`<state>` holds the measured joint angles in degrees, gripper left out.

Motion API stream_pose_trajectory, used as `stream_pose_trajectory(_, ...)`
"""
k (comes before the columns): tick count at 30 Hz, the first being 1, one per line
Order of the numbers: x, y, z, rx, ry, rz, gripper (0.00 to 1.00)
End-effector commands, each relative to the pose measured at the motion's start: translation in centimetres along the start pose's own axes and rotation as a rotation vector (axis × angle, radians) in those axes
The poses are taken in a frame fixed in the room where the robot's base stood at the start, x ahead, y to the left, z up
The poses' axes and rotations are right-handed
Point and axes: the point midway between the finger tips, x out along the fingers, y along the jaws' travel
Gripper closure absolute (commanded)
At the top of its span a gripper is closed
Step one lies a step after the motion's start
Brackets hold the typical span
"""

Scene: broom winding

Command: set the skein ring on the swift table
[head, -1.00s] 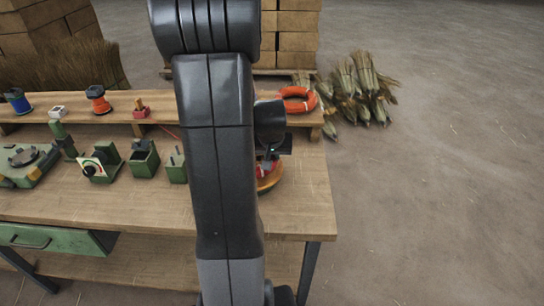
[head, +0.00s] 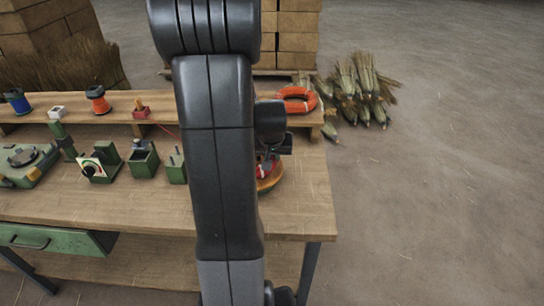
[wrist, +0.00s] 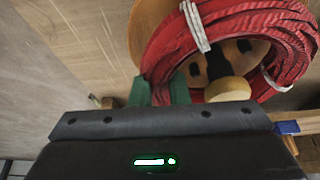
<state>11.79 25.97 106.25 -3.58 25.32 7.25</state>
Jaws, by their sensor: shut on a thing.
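The skein ring (wrist: 167,60) is a red coil with white ties. In the wrist view it lies over the round wooden swift table (wrist: 149,27), with the pale centre knob (wrist: 228,90) inside its loop. My gripper (wrist: 168,92) has green fingers at the ring's near left side and is shut on it. In the head view my arm hides most of this; a sliver of red and the swift table's rim (head: 272,183) show right of the arm. I cannot tell whether the ring rests fully on the table.
Another orange-red ring (head: 296,100) lies on the raised shelf's right end. Green fixtures (head: 100,163) and spools (head: 97,99) stand left of my arm. The bench top (head: 305,205) is clear at right front. Broom heads (head: 360,90) lie on the floor behind.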

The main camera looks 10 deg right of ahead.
Motion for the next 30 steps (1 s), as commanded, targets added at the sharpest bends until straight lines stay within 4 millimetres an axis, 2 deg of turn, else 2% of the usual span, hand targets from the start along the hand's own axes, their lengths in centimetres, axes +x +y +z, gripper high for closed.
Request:
stream_pose_trajectory(14, 1.0, 0.0, 0.4, 0.0, 0.0, 0.0, 1.0)
stream_pose_trajectory(15, 0.9, 0.0, 0.4, 0.0, 0.001, 0.0, 0.81)
stream_pose_trajectory(16, 0.9, 0.0, 0.4, 0.0, 0.001, 0.0, 0.76)
stream_pose_trajectory(25, 0.8, 0.0, 0.4, 0.0, 0.0, 0.0, 0.76)
stream_pose_trajectory(30, -0.6, 0.0, 0.3, 0.0, 0.0, 0.0, 0.76)
